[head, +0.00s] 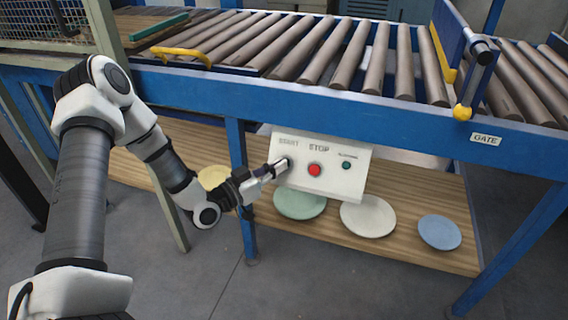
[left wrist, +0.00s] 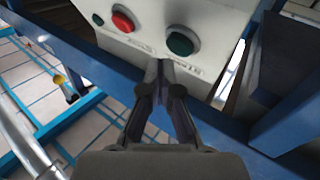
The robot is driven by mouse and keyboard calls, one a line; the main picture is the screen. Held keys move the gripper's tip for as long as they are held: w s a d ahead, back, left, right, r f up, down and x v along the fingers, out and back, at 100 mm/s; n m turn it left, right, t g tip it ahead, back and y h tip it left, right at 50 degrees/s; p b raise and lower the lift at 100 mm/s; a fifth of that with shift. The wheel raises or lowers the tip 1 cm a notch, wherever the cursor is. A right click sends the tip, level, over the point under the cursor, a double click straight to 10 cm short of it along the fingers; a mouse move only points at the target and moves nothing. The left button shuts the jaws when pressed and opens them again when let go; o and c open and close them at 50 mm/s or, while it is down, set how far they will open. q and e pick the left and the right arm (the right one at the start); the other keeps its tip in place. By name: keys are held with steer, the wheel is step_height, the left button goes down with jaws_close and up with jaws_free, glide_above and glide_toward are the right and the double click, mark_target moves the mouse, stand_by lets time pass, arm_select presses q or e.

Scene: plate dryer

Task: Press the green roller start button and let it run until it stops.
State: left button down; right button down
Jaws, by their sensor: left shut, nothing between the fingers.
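The white control box (head: 332,181) hangs under the blue conveyor frame. It carries a START label, a red STOP button (head: 315,169) and a small green lamp (head: 346,165). In the left wrist view the large green button (left wrist: 183,42) shows in full, with the red button (left wrist: 122,20) beside it. My left gripper (head: 282,165) is shut and empty, its tips at the START side of the box, covering most of the green button in the head view. In the left wrist view the fingertips (left wrist: 160,68) lie just short of the green button. I cannot tell whether they touch the panel.
Rollers (head: 345,55) run along the conveyor above, with a blue gate (head: 462,45) at the right and a yellow handle (head: 182,54) at the left. A wooden shelf (head: 430,190) below holds several plates. A blue leg (head: 241,190) stands beside my left gripper.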

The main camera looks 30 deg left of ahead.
arm_select(q)
steer(key=shift+w, duration=0.1)
stand_by(0.6)
steer(key=shift+w+f, duration=0.2)
steer(key=shift+w, duration=0.05)
